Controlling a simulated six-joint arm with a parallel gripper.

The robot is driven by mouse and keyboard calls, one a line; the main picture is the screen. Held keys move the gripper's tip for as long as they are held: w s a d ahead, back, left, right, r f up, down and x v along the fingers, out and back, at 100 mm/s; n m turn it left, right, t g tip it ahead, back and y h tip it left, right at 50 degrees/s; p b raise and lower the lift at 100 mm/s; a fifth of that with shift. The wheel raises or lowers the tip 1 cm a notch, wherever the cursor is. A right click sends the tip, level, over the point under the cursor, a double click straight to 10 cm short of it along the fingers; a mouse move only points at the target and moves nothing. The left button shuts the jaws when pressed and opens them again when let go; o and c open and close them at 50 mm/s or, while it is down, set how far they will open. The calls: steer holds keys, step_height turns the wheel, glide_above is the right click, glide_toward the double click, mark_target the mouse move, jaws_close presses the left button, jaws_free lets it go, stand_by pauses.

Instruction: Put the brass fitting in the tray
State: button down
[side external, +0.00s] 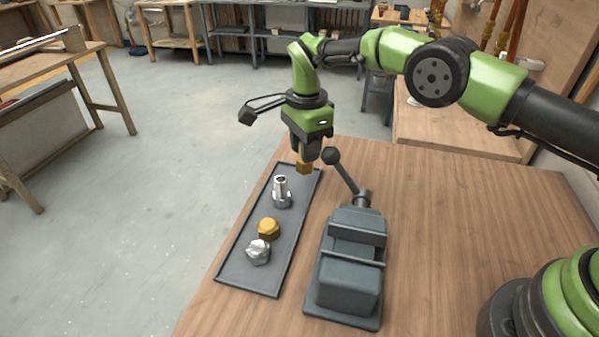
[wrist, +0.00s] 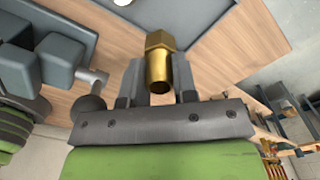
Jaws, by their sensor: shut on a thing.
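The brass fitting (side external: 304,165) has a hex head and a hollow round end; in the wrist view the fitting (wrist: 158,62) sits between the two fingers. My gripper (side external: 305,154) is shut on it and points down. In the side view it appears at the far end of the dark grey tray (side external: 247,272), near the tray's corner; its height above the tray is hard to tell. The tray also shows at the top of the wrist view (wrist: 196,14).
The tray holds a silver threaded fitting (side external: 281,192), a gold hex cap (side external: 268,229) and a silver hex piece (side external: 258,251). A grey vise (side external: 350,262) with a ball-ended handle (side external: 333,156) stands right of the tray, the handle close to my gripper. The wooden bench right of it is clear.

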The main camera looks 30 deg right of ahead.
mark_target(305, 166)
steer(key=shift+f, duration=2.2)
steer(key=shift+f, duration=0.2)
steer(key=c, duration=0.9)
jaws_free()
steer(key=shift+r, duration=0.1)
step_height(305, 166, up, 12)
steer(key=shift+r, duration=0.1)
